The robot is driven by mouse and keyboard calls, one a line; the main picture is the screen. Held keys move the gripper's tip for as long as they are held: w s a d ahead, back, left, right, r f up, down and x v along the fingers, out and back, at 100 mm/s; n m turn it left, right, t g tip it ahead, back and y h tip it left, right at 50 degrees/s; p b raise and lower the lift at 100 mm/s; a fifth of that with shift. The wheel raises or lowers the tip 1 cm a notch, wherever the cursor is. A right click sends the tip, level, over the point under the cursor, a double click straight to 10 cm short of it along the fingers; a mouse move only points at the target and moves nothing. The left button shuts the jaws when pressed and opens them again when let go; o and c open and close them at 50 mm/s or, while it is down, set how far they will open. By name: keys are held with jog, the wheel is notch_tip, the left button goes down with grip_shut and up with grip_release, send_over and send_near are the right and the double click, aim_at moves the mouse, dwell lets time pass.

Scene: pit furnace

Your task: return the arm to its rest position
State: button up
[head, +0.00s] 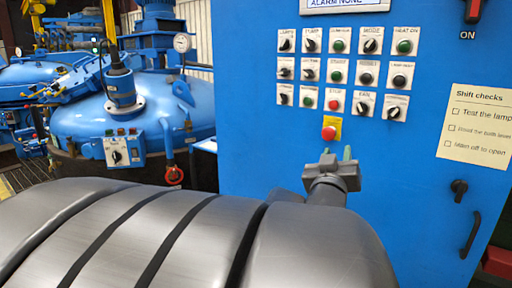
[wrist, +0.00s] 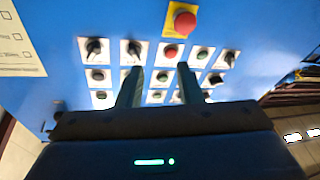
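My gripper (head: 337,156) is in front of the blue control cabinet (head: 245,130), just below the red mushroom button (head: 329,133) in the head view. Its two greenish fingers stand apart with nothing between them, as the wrist view also shows (wrist: 159,72). Its fingers point at the panel. I cannot tell the exact gap to it, and no contact shows. My grey arm fills the lower left of the head view and hides what is behind it. In the wrist view the panel appears upside down, with the red button (wrist: 185,20) at the top.
Rows of knobs and buttons (head: 338,75) cover the panel. A "Shift checks" note (head: 477,125), a black knob (head: 459,188) and a handle (head: 470,235) are at right. A red-handled switch (head: 473,10) is above. Blue furnace lids (head: 85,115) with a gauge stand at left.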

jog(key=s+a+f+n+g+y+p, duration=0.1)
jog(key=s+a+f+g+y+p, duration=0.2)
jog(key=a+f, duration=0.3)
jog(key=s+a+f+n+g+y+p, duration=0.1)
jog(key=s+a+f+g+y+p, duration=0.3)
jog(key=f, duration=0.6)
jog(key=shift+s+a+g+y, duration=0.5)
jog(key=shift+s+a+g, duration=0.1)
jog(key=shift+a+g, duration=0.55)
jog(key=shift+d+f, duration=0.1)
jog(key=shift+f, duration=0.05)
